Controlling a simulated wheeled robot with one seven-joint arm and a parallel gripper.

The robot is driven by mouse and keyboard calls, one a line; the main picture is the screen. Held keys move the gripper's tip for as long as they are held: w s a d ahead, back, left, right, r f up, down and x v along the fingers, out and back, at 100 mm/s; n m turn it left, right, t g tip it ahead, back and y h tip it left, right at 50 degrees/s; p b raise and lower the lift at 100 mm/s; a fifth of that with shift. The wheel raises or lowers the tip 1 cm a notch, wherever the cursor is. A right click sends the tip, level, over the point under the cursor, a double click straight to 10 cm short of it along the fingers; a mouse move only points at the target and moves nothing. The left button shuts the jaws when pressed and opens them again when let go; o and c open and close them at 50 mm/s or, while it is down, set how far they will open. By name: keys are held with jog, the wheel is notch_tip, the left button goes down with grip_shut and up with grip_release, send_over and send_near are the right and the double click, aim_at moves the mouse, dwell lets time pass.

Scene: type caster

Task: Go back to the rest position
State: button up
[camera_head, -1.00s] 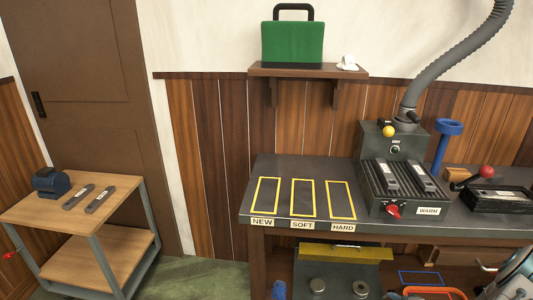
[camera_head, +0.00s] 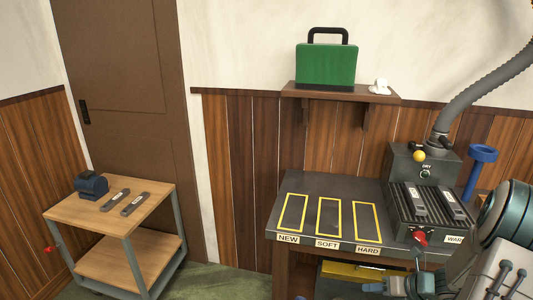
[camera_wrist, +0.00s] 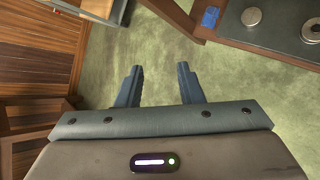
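My gripper (camera_wrist: 158,82) is open and empty in the wrist view. Its two blue-grey fingers stand apart over the green floor (camera_wrist: 155,40), with nothing between them. In the head view my arm (camera_head: 495,235) is at the lower right, in front of the bench's right part. The gripper's fingertips cannot be made out clearly there.
The dark bench (camera_head: 365,185) has empty yellow outlines marked NEW, SOFT and HARD. Two grey bars lie on the ribbed warmer (camera_head: 425,226). A wooden cart (camera_head: 75,212) at left bears two bars and a blue device (camera_head: 91,185). Floor between cart and bench is clear.

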jog(key=s+a+r+n+g+h+p, duration=0.2)
jog(key=s+a+r+n+g+p, duration=0.3)
jog(key=a+r+n, duration=1.2)
jog(key=s+a+r+n+h+p, duration=0.2)
jog(key=s+r+n+h, duration=0.3)
jog(key=s+r+n, duration=0.5)
jog(key=s+n, duration=0.2)
jog(key=n, duration=0.6)
jog(key=shift+s+r+n+t+p, duration=0.3)
jog(key=shift+s+r+t, duration=0.05)
jog(key=shift+t, duration=0.05)
